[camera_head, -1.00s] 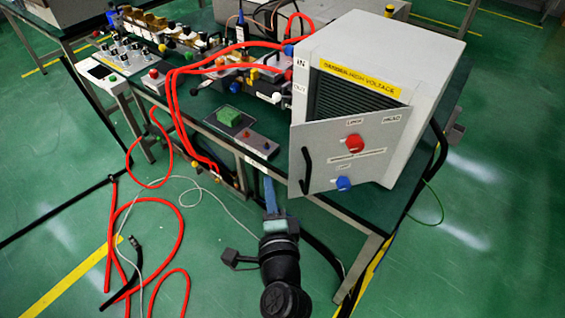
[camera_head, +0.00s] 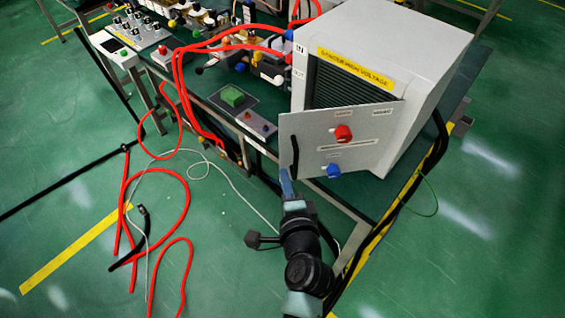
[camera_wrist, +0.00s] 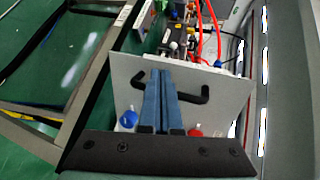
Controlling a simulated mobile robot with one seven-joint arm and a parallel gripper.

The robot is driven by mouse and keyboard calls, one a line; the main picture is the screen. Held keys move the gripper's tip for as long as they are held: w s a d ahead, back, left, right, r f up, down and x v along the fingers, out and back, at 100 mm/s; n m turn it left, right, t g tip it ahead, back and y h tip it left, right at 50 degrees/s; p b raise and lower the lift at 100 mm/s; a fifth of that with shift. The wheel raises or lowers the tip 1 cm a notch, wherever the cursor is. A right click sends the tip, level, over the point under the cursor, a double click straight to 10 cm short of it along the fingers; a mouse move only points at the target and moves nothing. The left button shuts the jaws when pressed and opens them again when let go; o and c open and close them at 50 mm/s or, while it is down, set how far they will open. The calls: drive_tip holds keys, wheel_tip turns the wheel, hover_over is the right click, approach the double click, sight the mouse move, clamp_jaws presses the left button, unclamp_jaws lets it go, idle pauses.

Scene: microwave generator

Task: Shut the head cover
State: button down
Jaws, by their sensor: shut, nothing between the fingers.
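The head cover (camera_head: 365,150) is a grey hinged panel on the front of the grey cabinet (camera_head: 400,60). It stands swung open, with the dark louvred front partly showing behind it. It carries a red knob (camera_head: 343,133), a blue knob (camera_head: 333,170) and a black handle (camera_head: 295,155) near its free left edge. My gripper (camera_head: 285,174) is at the lower left corner of the cover, close to the handle. In the wrist view my blue fingers (camera_wrist: 162,78) lie side by side, shut and empty, over the handle's middle. Whether they touch the cover cannot be told.
The green-topped bench (camera_head: 195,75) holds several devices left of the cabinet. A small grey box with knobs (camera_head: 256,125) and a green block (camera_head: 232,96) sit near its front edge. Red hoses (camera_head: 180,90) hang to the floor at left.

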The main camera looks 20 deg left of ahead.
sight(280, 157)
drive_tip(key=shift+w+a, duration=0.5)
drive_tip(key=shift+w, duration=0.3)
drive_tip(key=shift+w+a, duration=0.45)
drive_tip(key=shift+w, duration=0.35)
drive_tip(key=shift+w+a, duration=0.1)
